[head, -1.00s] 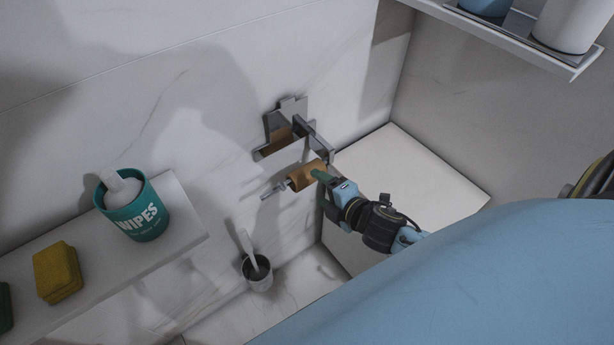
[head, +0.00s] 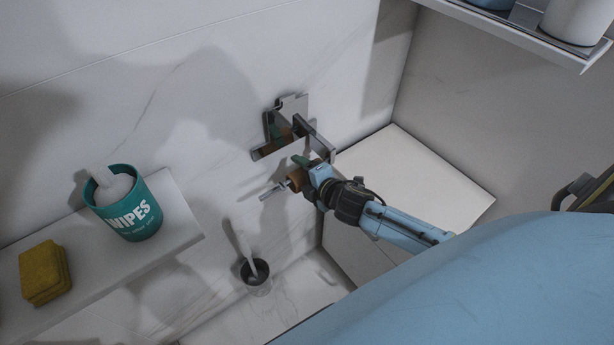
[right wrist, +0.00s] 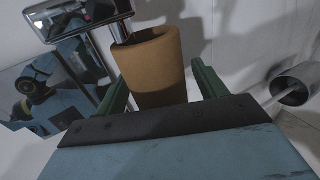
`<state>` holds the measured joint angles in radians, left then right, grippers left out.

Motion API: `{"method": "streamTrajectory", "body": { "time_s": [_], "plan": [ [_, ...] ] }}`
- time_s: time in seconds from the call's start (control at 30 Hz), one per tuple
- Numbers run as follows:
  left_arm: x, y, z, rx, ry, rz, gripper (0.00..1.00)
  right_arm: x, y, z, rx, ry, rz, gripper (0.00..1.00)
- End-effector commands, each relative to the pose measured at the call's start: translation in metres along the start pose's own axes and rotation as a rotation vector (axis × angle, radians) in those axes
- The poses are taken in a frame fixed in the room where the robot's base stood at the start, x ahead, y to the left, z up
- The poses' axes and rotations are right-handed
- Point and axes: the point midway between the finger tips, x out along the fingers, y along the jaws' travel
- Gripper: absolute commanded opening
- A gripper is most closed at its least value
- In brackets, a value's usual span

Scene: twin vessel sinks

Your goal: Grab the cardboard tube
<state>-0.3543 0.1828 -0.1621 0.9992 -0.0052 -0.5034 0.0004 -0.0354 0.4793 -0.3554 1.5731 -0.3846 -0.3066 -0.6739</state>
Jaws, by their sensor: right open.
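The brown cardboard tube (right wrist: 152,68) is between the two green fingers of my right gripper (right wrist: 162,85) in the right wrist view. The fingers are open, one on each side, and a gap shows at the right finger. In the head view the tube (head: 296,179) is mostly hidden behind my right gripper (head: 306,170). It sits around a metal rod (head: 273,191) below the wall holder (head: 291,125). The tube's open end shows in the wrist view. My left gripper is not in view.
A shelf (head: 170,236) at the left carries a teal wipes tub (head: 130,210) and a yellow sponge (head: 44,273). A brush cup (head: 257,278) is low on the wall. A white box (head: 410,185) stands right of the holder. Another shelf (head: 520,35) is at upper right.

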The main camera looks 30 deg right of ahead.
Motion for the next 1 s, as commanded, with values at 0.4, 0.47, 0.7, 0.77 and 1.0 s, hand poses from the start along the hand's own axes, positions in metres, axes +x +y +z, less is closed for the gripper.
{"method": "streamTrajectory", "body": {
  "time_s": [0.4,0.47,0.7,0.77,1.0],
  "plan": [
    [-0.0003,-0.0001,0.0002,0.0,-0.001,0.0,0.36,-0.0001,0.0003,-0.0003,0.001,0.0,0.0,0.43],
    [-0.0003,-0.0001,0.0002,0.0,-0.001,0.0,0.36,-0.0001,0.0003,-0.0003,0.001,0.0,0.0,0.35],
    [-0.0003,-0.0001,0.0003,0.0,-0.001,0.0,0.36,-0.0001,0.0002,-0.0003,0.001,0.0,0.0,0.23],
    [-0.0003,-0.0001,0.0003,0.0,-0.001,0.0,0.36,-0.0002,0.0002,-0.0003,0.001,0.0,0.0,0.23],
    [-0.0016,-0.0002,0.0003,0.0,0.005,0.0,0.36,-0.0007,0.0017,-0.0004,0.001,0.0,0.0,0.23]
  ]
}}
